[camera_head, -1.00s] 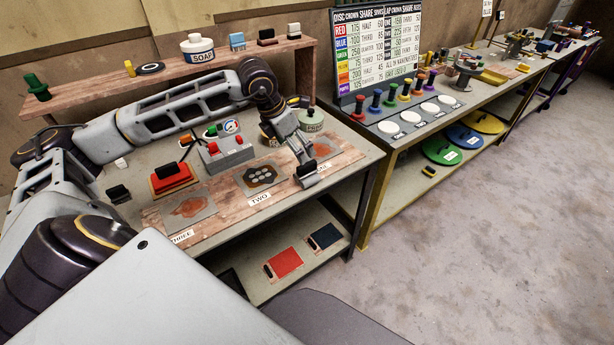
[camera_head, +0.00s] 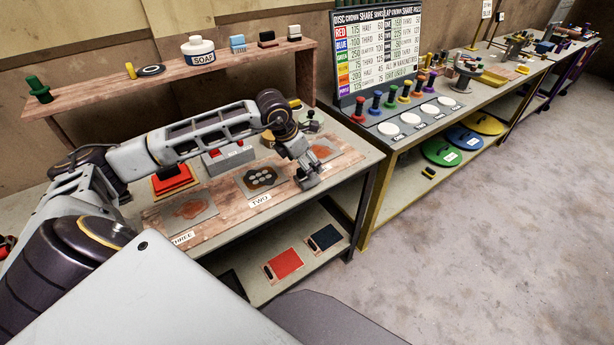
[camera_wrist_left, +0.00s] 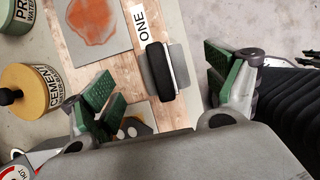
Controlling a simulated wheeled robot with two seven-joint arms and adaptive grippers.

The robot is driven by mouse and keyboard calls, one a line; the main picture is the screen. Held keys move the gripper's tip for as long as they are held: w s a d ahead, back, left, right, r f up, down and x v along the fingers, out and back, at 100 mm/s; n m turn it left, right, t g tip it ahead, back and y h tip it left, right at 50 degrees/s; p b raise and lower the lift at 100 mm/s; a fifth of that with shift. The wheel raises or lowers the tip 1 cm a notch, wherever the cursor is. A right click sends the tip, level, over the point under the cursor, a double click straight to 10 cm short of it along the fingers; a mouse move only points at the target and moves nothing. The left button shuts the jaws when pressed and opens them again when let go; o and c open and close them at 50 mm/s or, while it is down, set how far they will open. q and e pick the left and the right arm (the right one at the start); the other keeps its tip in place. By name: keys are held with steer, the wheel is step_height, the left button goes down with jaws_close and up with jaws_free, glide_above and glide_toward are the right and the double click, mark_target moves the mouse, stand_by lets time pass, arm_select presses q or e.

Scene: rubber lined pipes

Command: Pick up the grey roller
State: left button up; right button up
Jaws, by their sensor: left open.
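A grey piece with a rounded black handle, which I take to be the grey roller (camera_wrist_left: 159,72), lies at the edge of the wooden strip beside the label ONE in the left wrist view. My left gripper (camera_wrist_left: 164,88) is open there, its green-padded fingers on either side of the roller's place in the picture and apart from it. In the head view my left gripper (camera_head: 308,176) is over the front right corner of the table and hides most of the roller. My right gripper is in neither view.
A cement tin (camera_wrist_left: 32,90) and another pot (camera_wrist_left: 18,14) stand left of the strip in the wrist view. A grey patch plate (camera_wrist_left: 97,25) lies nearby.

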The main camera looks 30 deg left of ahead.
arm_select(q)
steer(key=shift+w+d+f, duration=0.1)
steer(key=shift+w+f, duration=0.05)
steer(key=shift+f, duration=0.2)
steer(key=shift+w+f, duration=0.1)
steer(key=shift+f, duration=0.25)
steer(key=shift+w+d+f, duration=0.15)
steer(key=shift+f, duration=0.15)
steer(key=x, duration=0.3)
steer(key=shift+f+p, duration=0.1)
steer(key=shift+p, duration=0.25)
steer(key=shift+w+f, duration=0.15)
steer(key=shift+f, duration=0.1)
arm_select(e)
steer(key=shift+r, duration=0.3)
